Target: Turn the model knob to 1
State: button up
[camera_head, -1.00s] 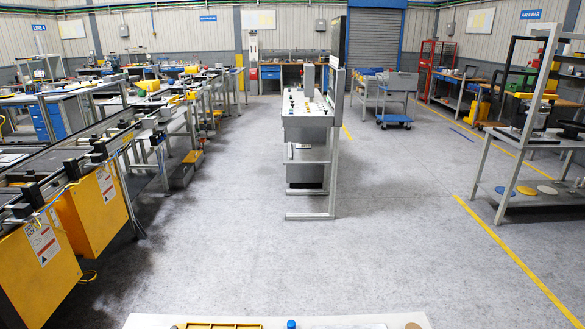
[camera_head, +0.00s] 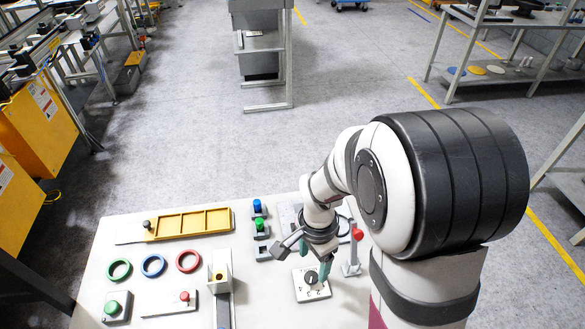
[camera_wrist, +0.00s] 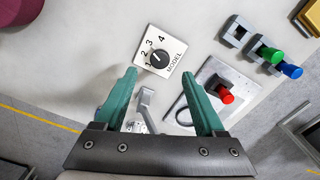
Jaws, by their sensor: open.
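The model knob (camera_wrist: 159,57) is a round black knob on a white square plate (camera_wrist: 177,47) marked MODEL, with the numbers 1 to 4 along one side. A pale pointer line shows on it, but I cannot tell surely which number it marks. In the head view the knob (camera_head: 311,277) sits on its plate (camera_head: 322,291) near the table's front, just below my gripper (camera_head: 305,262). In the wrist view my gripper (camera_wrist: 159,76) is open and empty. Its teal fingers are spread wide, and the knob shows beyond and between their tips, apart from both.
A red-topped lever (camera_head: 357,236) stands right of the knob plate. Blue (camera_head: 257,206) and green (camera_head: 260,225) knobs stand behind left. A grey-white upright fixture (camera_head: 220,270), coloured rings (camera_head: 153,265), push buttons and a yellow tray (camera_head: 190,222) lie left.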

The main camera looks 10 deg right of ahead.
aim_at(312, 277)
notch_tip(312, 277, down, 6)
jog(key=shift+f, duration=0.2)
grip_shut()
